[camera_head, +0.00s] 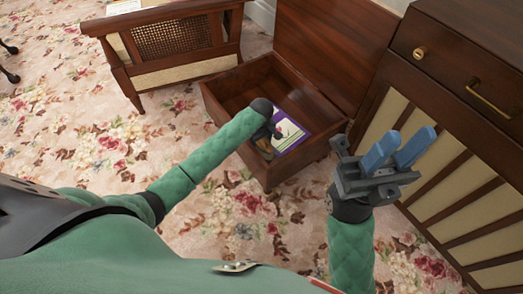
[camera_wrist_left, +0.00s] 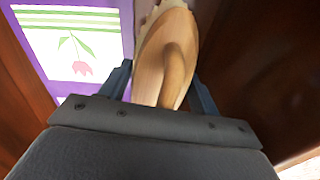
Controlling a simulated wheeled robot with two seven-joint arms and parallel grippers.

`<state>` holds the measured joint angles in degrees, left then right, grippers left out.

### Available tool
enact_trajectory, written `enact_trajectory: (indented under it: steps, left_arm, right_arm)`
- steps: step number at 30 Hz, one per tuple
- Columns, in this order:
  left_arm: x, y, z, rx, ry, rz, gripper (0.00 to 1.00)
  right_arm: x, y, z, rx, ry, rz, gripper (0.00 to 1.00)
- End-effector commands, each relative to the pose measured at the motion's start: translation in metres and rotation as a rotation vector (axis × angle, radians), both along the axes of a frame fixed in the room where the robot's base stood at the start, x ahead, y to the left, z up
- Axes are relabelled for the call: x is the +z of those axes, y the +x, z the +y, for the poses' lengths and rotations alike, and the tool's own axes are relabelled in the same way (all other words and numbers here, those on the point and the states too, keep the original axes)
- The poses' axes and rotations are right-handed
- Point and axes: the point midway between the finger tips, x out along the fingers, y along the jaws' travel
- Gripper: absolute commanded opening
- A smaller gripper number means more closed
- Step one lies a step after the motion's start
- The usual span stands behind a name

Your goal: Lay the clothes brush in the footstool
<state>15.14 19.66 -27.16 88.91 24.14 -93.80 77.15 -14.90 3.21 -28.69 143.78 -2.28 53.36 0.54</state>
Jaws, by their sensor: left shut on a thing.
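The footstool (camera_head: 232,120) is a dark wooden box with its lid raised at the back. My left gripper (camera_head: 270,138) is over the front part of its opening, mostly hidden by my forearm. In the left wrist view my left gripper (camera_wrist_left: 160,82) is shut on the clothes brush (camera_wrist_left: 152,60), a pale wooden body with a raised grip and a scalloped edge. The brush shows only as a small tan patch (camera_head: 263,149) in the head view. Whether it touches the footstool floor I cannot tell. My right gripper (camera_head: 408,140) is open and empty, right of the footstool.
A purple-edged card with a tulip (camera_head: 289,134) lies inside the footstool; it also shows in the left wrist view (camera_wrist_left: 72,45). A wooden chair (camera_head: 180,50) stands behind left. A cabinet (camera_head: 455,90) stands at the right. Flowered carpet lies clear at left.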

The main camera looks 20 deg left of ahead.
Motion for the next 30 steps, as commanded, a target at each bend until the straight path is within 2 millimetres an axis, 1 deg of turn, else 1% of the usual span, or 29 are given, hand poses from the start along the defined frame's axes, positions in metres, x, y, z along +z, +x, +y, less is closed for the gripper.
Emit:
enact_trajectory:
  steps: [1, 8, 12, 16, 27, 28, 30]
  left_arm:
    - [-0.006, 0.0, 0.0, 0.0, 0.0, 0.0, 0.36]
    - [-0.018, 0.0, 0.0, -0.001, -0.001, -0.001, 0.36]
    - [-0.038, 0.0, 0.0, 0.0, 0.001, 0.001, 0.36]
    - [-0.053, 0.0, 0.0, 0.0, 0.001, 0.001, 0.36]
    - [-0.055, 0.0, 0.0, 0.0, -0.001, -0.001, 0.36]
    - [-0.056, 0.0, 0.0, 0.0, -0.001, -0.001, 0.66]
    - [-0.056, 0.0, 0.0, 0.0, -0.001, -0.001, 0.8]
  right_arm:
    - [-0.003, 0.0, 0.0, 0.0, -0.002, -0.001, 0.34]
    - [-0.007, 0.0, 0.001, 0.0, -0.007, 0.002, 0.34]
    - [-0.015, 0.0, 0.002, 0.0, -0.012, 0.004, 0.34]
    - [-0.02, 0.001, 0.005, -0.005, -0.028, 0.008, 0.34]
    - [-0.016, 0.002, 0.005, -0.004, -0.032, 0.008, 0.34]
    - [-0.017, 0.001, 0.005, -0.003, -0.03, 0.007, 0.34]
    - [-0.017, 0.001, 0.005, -0.004, -0.028, 0.005, 0.34]
